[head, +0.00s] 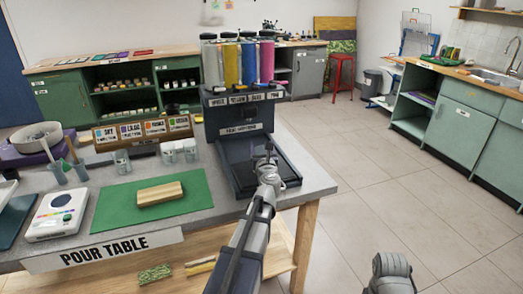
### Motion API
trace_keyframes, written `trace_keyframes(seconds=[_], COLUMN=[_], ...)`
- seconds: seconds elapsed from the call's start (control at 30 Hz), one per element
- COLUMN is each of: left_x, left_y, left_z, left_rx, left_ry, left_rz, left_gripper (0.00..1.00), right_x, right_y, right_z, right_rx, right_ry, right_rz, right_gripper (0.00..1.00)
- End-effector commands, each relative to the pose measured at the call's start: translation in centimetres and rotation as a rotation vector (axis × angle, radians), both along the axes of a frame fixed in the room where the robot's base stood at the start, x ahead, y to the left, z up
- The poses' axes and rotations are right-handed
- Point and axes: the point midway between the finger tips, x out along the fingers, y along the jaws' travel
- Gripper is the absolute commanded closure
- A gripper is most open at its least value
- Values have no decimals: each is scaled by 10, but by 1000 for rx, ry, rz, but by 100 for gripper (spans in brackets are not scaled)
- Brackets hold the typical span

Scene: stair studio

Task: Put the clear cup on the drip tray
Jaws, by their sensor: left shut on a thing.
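My left gripper (268,164) is over the dark drip tray (292,160) at the foot of the dispenser, near the right end of the pour table. It is shut on what looks like the clear cup (267,157), which is small, see-through and mostly hidden by the gripper. I cannot tell whether the cup touches the tray. Part of my right arm shows at the bottom right, but its gripper is out of view.
The dispenser (240,115) carries white, yellow, blue and pink cylinders. More clear cups (122,163) stand left of it. A wooden block (160,193) lies on a green mat (112,207). A white scale (57,215) and bowl (38,136) are at the left. The floor right of the table is free.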

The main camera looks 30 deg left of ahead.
Motion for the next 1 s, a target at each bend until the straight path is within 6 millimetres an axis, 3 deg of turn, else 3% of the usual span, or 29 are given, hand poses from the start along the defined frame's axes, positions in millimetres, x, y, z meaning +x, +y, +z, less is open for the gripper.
trace_keyframes(seconds=[0.2, 0.23, 0.43, 0.77, 1.0], left_x=[0, 0, 0, -1, -41], left_y=[0, 0, 0, -1, -29], left_z=[-5, -3, -2, 3, 1], left_rx=[0, 0, 0, 0, 0], left_ry=[0, 0, 0, 0, 0], left_rz=[0, 0, 0, 0, -2], left_gripper=[79, 22, 0, 0, 0], right_x=[0, 0, 0, 0, 0], right_y=[0, 0, 0, 0, 0], right_z=[-5, -3, -2, 3, 1], right_rx=[0, 0, 0, 0, 0], right_ry=[0, 0, 0, 0, 0], right_rz=[0, 0, 0, 0, 0], right_gripper=[50, 50, 50, 50, 50])
